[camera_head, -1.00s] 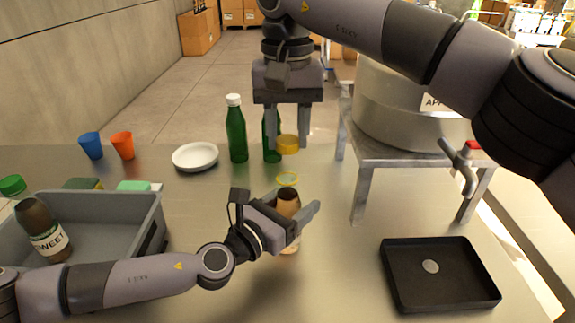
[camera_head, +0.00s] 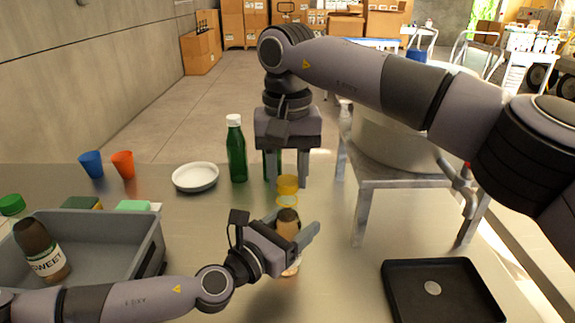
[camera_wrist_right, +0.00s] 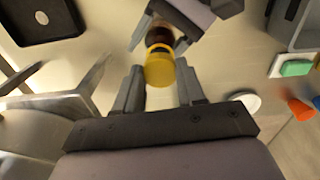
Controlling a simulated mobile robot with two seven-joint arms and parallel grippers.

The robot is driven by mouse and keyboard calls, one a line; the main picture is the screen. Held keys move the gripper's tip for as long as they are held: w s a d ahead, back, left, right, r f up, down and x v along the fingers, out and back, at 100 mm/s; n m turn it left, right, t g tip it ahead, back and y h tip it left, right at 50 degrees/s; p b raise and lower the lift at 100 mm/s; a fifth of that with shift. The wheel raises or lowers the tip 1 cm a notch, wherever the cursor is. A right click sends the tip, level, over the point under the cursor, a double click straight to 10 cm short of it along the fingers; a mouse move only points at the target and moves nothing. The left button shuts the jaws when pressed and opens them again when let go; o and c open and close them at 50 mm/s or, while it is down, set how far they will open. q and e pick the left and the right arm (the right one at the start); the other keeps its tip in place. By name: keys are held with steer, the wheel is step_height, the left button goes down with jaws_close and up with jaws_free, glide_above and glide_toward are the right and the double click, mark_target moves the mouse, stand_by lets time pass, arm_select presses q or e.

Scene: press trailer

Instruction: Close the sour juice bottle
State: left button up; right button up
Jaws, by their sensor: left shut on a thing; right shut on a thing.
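The bottle (camera_head: 287,222), with dark brown contents, stands upright on the table between the fingers of my left gripper (camera_head: 296,238), which is shut on it. Its label is mostly hidden, so I cannot read it. My right gripper (camera_head: 288,180) points down above it and is shut on a yellow cap (camera_head: 287,185). A thin yellow ring (camera_head: 287,201) shows around the bottle's top, just below the cap. In the right wrist view the cap (camera_wrist_right: 160,70) lies between the fingertips, in front of the brown bottle (camera_wrist_right: 159,37). I cannot tell whether cap and bottle touch.
A grey crate (camera_head: 150,240) at the left holds a bottle labelled SWEET (camera_head: 42,252). Green bottles (camera_head: 236,155), a white plate (camera_head: 195,177) and blue and orange cups stand behind. A black tray (camera_head: 400,290) lies at the right, near a metal stand (camera_head: 362,205) under a large pot.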

steer(key=shift+f, duration=0.3)
steer(key=shift+f, duration=0.5)
stand_by(0.4)
